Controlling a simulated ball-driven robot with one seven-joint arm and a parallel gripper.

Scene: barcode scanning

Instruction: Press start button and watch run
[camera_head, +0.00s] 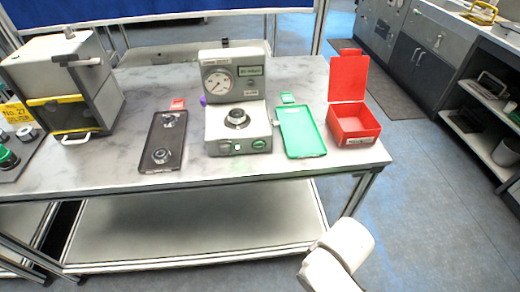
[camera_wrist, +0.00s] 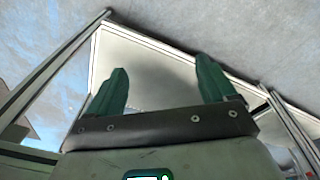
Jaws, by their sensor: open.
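A grey testing machine (camera_head: 237,118) stands upright on the marble-topped table. It has a round dial gauge (camera_head: 218,84) and a small green label or display on its upper block. A dark round part sits in the middle of its lower block. On its front face are a green button (camera_head: 259,144) and a small white square (camera_head: 237,147); their lettering is too small to read. My gripper (camera_wrist: 158,68) shows in the wrist view with two green fingers spread apart and nothing between them. It is away from the machine. In the head view only a white part of my arm shows at the lower right.
A black tray (camera_head: 153,141) with round metal parts lies left of the machine. A green tray (camera_head: 303,131) lies to its right, then an open red box (camera_head: 354,122). A grey cabinet (camera_head: 62,82) stands at the left. The table's front edge (camera_head: 200,183) is bare.

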